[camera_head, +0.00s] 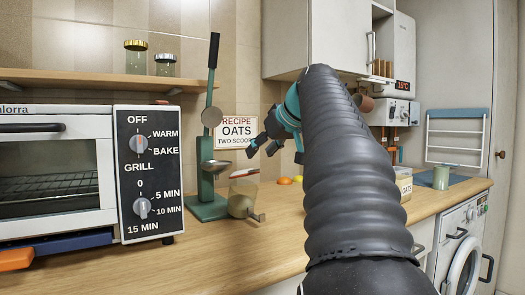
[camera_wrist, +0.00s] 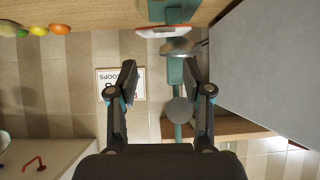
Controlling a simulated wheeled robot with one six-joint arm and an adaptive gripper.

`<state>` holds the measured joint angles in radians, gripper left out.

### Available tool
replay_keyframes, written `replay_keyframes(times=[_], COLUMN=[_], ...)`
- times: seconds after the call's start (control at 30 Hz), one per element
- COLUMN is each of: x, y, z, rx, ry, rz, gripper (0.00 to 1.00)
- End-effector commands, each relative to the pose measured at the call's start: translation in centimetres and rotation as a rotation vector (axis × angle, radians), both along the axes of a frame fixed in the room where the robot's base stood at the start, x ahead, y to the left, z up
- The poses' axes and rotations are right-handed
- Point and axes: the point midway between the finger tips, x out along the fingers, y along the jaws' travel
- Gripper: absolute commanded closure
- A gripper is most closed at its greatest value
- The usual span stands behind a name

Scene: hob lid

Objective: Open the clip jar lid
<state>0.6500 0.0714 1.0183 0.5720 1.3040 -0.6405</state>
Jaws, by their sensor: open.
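A clear glass jar (camera_head: 243,188) with a thin red-and-white lid (camera_head: 243,173) stands on the counter beside the green press. The lid lies slightly tilted over the jar; I cannot tell whether its clip is fastened. In the wrist view, which is upside down, the lid (camera_wrist: 160,32) shows as a white and orange-red strip near the top. My gripper (camera_head: 274,152) is open and empty, above and to the right of the jar.
The green press (camera_head: 206,180) with its tall lever and metal dish (camera_head: 217,166) stands close left of the jar. A toaster oven (camera_head: 60,165) is at left. A labelled container (camera_head: 403,184) is partly hidden behind my arm. The front counter (camera_head: 230,255) is clear.

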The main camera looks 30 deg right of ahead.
Motion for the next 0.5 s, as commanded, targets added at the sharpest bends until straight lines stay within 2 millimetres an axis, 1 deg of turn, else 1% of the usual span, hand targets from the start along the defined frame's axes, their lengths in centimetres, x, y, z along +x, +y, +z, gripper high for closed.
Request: replay_keyframes(times=[0.17,0.4,0.5], x=[-2.1,-6.0,-7.3], y=[-0.2,-0.4,-0.5], z=[1.7,4.5,5.5], rx=[-0.002,-0.003,-0.003], ry=[-0.003,-0.003,-0.004], rz=[-0.003,-0.005,-0.004], gripper=[0.5,0.5,0.5])
